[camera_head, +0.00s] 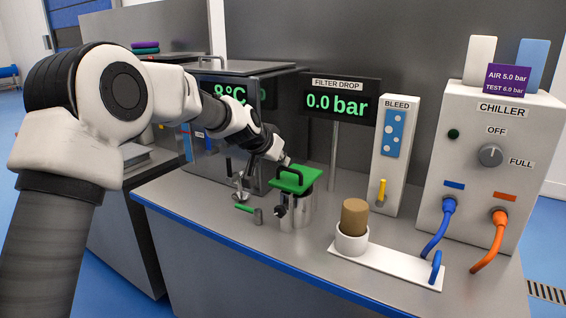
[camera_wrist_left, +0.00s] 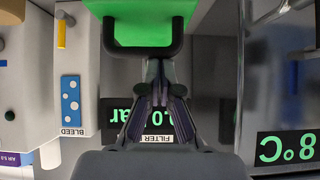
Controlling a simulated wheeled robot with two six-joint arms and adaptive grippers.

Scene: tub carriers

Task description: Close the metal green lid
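The green lid (camera_head: 309,177) with a black arched handle is over the top of a metal canister (camera_head: 299,213). It looks roughly level, but I cannot tell whether it rests fully on the rim. The lid also fills the top of the left wrist view (camera_wrist_left: 150,10), with its handle (camera_wrist_left: 143,50) nearest me. My right gripper is not in view.
The filter drop display (camera_head: 337,101), bleed panel (camera_head: 397,150) and chiller (camera_head: 480,170) stand behind and right. The front counter edge is clear.

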